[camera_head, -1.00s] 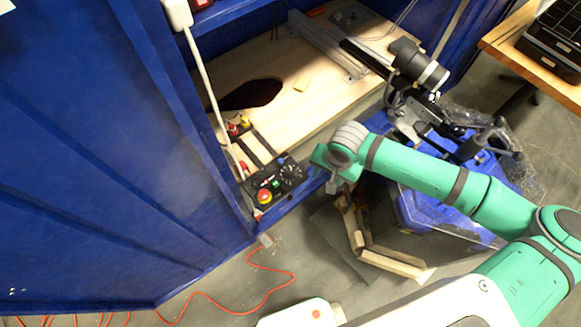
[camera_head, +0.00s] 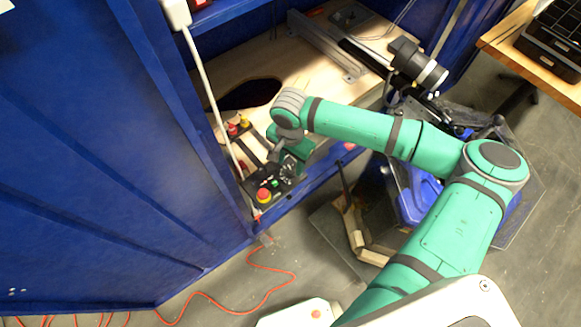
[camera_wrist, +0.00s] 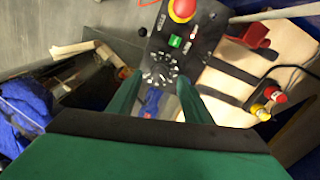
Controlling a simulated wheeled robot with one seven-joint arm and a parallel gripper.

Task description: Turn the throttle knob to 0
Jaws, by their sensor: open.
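The black control panel (camera_head: 252,187) sits at the near edge of the wooden bench. The throttle knob (camera_wrist: 160,73) is a black dial with white markings around it, on the panel in the wrist view. The pointer's exact setting is too small to read. My gripper (camera_wrist: 160,80) is open, with one green finger at each side of the dial in the picture. I cannot tell whether the fingers touch the knob. In the head view my gripper (camera_head: 287,158) is over the dial end of the panel and partly hides it.
A red emergency button (camera_wrist: 182,9) and a green button (camera_wrist: 175,41) are on the same panel. Red and yellow buttons (camera_head: 238,126) stand farther back on the bench. A blue wall (camera_head: 100,150) rises on the left.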

